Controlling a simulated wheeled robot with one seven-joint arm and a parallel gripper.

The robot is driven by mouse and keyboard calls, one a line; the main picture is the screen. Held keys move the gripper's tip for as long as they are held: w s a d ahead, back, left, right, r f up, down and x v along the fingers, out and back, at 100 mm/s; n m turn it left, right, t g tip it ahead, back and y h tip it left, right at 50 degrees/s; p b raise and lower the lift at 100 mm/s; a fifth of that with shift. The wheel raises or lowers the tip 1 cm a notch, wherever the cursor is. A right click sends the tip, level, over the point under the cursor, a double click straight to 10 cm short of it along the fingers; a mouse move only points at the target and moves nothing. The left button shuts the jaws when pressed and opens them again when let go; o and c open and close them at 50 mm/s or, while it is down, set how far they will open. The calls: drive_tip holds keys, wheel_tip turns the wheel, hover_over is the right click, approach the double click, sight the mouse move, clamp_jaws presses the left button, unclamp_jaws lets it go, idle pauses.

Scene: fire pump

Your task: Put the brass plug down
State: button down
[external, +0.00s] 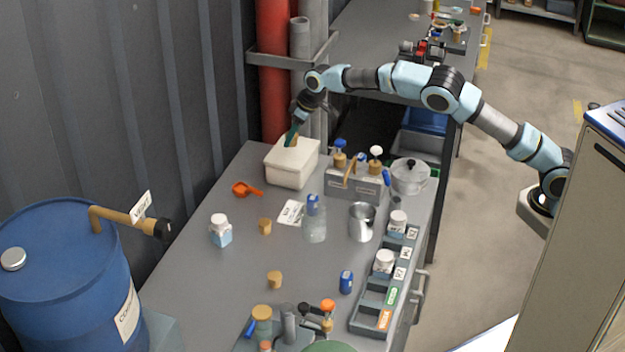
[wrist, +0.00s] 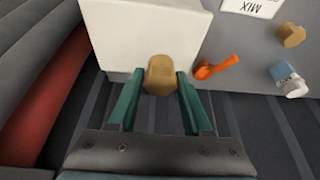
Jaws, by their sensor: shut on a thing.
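My gripper (external: 290,138) is at the far left end of the bench, over the white box (external: 290,174). It is shut on the brass plug (wrist: 159,76), a tan-gold stubby piece. In the wrist view the plug sits between the two green fingertips (wrist: 158,85), in front of the side of the white box (wrist: 150,35). In the external view the plug (external: 294,141) shows only as a small tan patch by the fingertips, at the box top. I cannot tell whether it touches the box.
An orange scoop (external: 247,189) lies left of the box, with a white card (external: 291,212) nearby. A grey caddy (external: 356,182) and a clear lidded pot (external: 410,177) stand to the right. Two tan stoppers (external: 265,227) stand on the bench, with bare surface around them.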

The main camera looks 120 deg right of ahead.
sight(294, 146)
drive_tip(key=shift+f+p, duration=0.55)
drive_tip(key=shift+f, duration=1.35)
drive_tip(key=shift+f, duration=0.15)
drive_tip(key=shift+c, duration=1.7)
unclamp_jaws()
drive_tip(key=b+v, duration=0.3)
drive_tip(key=v, duration=0.9)
